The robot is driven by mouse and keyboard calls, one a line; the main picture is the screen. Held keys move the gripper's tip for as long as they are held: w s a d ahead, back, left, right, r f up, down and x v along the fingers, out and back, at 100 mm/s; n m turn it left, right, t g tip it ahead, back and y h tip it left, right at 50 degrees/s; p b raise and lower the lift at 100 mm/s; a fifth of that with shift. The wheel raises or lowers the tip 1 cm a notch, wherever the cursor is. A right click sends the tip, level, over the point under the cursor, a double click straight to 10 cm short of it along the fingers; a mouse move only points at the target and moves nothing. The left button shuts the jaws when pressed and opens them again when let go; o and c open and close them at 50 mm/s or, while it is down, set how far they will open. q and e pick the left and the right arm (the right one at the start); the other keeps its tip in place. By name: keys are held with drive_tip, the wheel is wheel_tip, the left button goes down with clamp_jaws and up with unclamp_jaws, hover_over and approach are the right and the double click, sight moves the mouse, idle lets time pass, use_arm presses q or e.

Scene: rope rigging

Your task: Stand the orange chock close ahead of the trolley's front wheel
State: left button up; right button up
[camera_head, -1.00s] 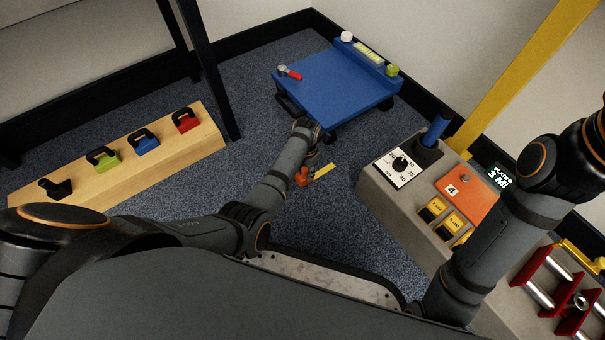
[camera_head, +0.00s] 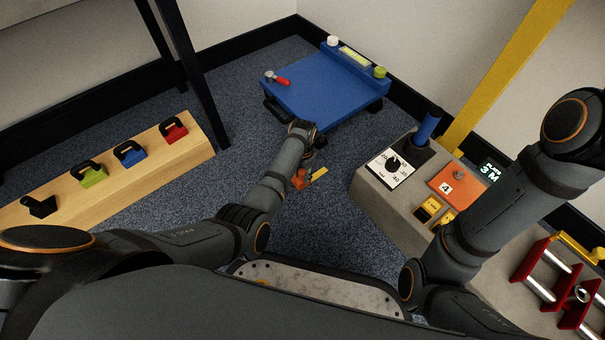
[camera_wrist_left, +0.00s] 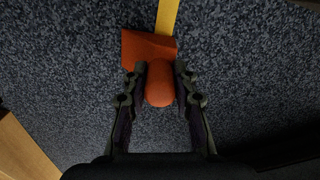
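The orange chock (camera_head: 300,181) is low over or on the carpet beside a yellow strip (camera_head: 319,174). In the left wrist view the chock's flat wedge (camera_wrist_left: 146,48) lies beyond its rounded orange knob (camera_wrist_left: 160,85). The fingers of my left gripper (camera_wrist_left: 160,76) lie against both sides of the knob. In the head view my left wrist hides most of that gripper.
A wooden beam (camera_head: 115,185) with several coloured handled blocks lies at the left, near a dark table leg. A grey console (camera_head: 368,188) with a dial and blue lever stands at the right. Open carpet lies between the chock and the trolley.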

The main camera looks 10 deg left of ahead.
use_arm(q)
drive_tip(key=o, duration=0.5)
drive_tip(key=shift+o, duration=0.2)
drive_tip(key=shift+r, duration=0.1)
wheel_tip(320, 180, up, 12)
